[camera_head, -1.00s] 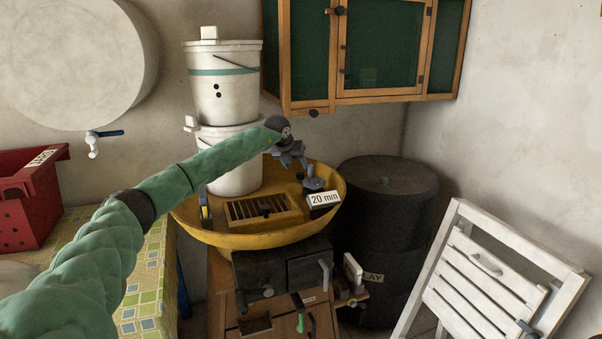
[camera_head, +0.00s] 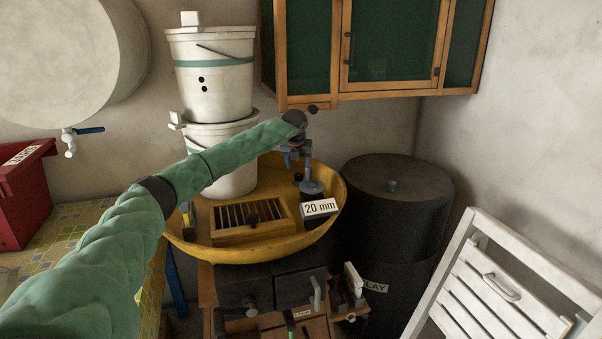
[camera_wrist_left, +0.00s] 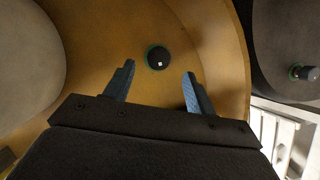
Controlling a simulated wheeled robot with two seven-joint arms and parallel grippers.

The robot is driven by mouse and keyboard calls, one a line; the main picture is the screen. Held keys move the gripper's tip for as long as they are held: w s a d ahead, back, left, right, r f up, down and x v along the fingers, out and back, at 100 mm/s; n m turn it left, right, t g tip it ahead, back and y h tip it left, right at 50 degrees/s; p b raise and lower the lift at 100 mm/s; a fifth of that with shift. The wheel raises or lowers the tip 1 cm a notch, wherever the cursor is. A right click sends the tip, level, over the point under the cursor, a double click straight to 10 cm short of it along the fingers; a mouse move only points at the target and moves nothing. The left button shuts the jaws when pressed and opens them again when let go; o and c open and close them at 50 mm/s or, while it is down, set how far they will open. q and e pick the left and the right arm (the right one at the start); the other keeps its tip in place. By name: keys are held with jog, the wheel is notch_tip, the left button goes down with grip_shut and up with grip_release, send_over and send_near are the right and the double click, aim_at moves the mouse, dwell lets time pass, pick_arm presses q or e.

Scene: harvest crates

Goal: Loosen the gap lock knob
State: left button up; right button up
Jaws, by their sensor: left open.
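My left gripper (camera_head: 297,158) is above the right back part of the yellow round pan (camera_head: 245,254), open and empty. In the left wrist view a small black round knob (camera_wrist_left: 157,58) with a white mark lies ahead, between the lines of the two open blue fingers (camera_wrist_left: 160,87), not touched. In the head view a small dark knob (camera_head: 298,177) shows under the gripper, and a grey disc on a short post (camera_head: 312,187) stands beside it, behind the "20 mm" label (camera_head: 320,208). I cannot tell for certain which is the wrist-view knob.
Two stacked white buckets (camera_head: 215,100) stand left of the gripper. A dark lidded drum (camera_head: 395,225) stands right of the pan. A wooden slatted box (camera_head: 250,232) sits in the pan. A green-doored cabinet (camera_head: 388,95) hangs above, close to the wrist. A white folding chair (camera_head: 500,290) is at right.

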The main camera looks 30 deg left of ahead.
aim_at(299, 174)
pick_arm(q)
jog(key=shift+a+f, duration=0.15)
jog(key=shift+f, duration=0.2)
jog(key=p+x, duration=0.1)
jog(key=x, duration=0.3)
jog(key=shift+w+f, duration=0.2)
jog(key=shift+w, duration=0.05)
jog(key=shift+f, duration=0.2)
pick_arm(e)
jog(key=shift+s+d+r, duration=0.3)
jog(key=shift+d+r, duration=0.15)
jog(key=shift+r, duration=0.1)
jog(key=shift+s+d+r, duration=0.25)
jog(key=shift+d+r, duration=0.2)
jog(key=shift+r, duration=0.1)
pick_arm(q)
jog(key=shift+f, duration=0.1)
jog(key=shift+c, duration=0.3)
jog(key=c, duration=0.9)
pick_arm(e)
jog(key=shift+w, duration=0.1)
pick_arm(q)
jog(key=shift+n, duration=0.3)
pick_arm(e)
jog(key=shift+w+f, duration=0.1)
